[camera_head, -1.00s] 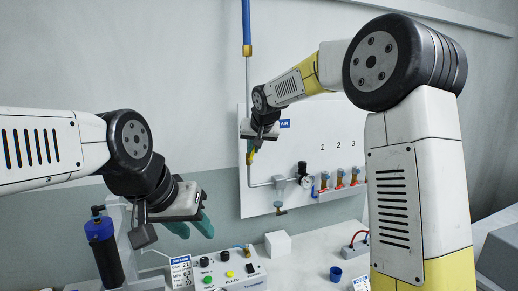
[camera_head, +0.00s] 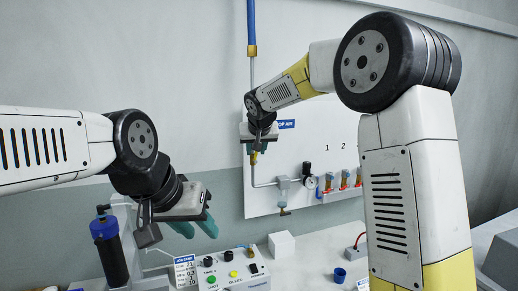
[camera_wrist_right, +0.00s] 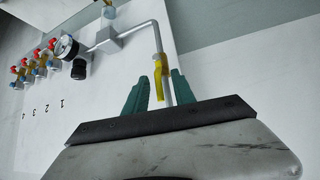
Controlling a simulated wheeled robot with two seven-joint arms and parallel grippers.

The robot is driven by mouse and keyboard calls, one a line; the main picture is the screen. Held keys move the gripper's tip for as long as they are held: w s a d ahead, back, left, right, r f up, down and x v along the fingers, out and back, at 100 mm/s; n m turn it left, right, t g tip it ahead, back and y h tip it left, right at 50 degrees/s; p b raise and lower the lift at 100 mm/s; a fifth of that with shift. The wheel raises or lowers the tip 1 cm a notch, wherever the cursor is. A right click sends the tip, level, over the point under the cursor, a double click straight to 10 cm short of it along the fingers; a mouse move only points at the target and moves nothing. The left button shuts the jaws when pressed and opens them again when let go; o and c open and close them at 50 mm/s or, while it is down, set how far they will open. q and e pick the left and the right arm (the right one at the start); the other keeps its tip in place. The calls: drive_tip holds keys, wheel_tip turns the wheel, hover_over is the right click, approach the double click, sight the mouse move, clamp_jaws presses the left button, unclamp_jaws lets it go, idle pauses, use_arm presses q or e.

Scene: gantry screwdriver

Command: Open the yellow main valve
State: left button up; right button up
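The yellow main valve (camera_wrist_right: 159,75) is a small yellow handle on the grey pipe, lying roughly along it in the right wrist view. In the head view only a bit of the valve (camera_head: 253,159) shows below my right gripper (camera_head: 258,147). In the right wrist view my right gripper (camera_wrist_right: 161,93) has its two green fingers apart, with the handle and pipe between them in the picture. I cannot tell whether a finger touches it. My left gripper (camera_head: 196,228) is open and empty above the bench, far from the valve.
A pressure gauge (camera_head: 309,181) and several red-topped small valves (camera_head: 345,178) sit right of the main valve on the white panel (camera_head: 290,155). Below are a control box (camera_head: 235,273), a white block (camera_head: 282,245), a blue cup (camera_head: 339,274) and a dark blue-topped cylinder (camera_head: 110,255).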

drive_tip(key=shift+r, duration=0.15)
drive_tip(key=shift+s+r, duration=0.15)
drive_tip(key=shift+r, duration=0.1)
drive_tip(key=v, duration=0.7)
drive_tip(key=shift+s, duration=0.2)
drive_tip(key=s+d, duration=0.6)
drive_tip(key=d, duration=0.2)
drive_tip(key=s+d+f+g, duration=0.1)
drive_tip(key=s+d+f, duration=0.2)
drive_tip(key=s, duration=0.5)
drive_tip(key=s+d+f+m, duration=0.1)
drive_tip(key=s+d+f, duration=0.3)
drive_tip(key=s, duration=0.5)
drive_tip(key=s+d+f+g, duration=0.1)
drive_tip(key=s+d+f, duration=0.2)
drive_tip(key=s, duration=0.6)
drive_tip(key=shift+d+f+m+g+y, duration=0.3)
drive_tip(key=shift+d+m, duration=0.1)
drive_tip(key=shift+d, duration=0.05)
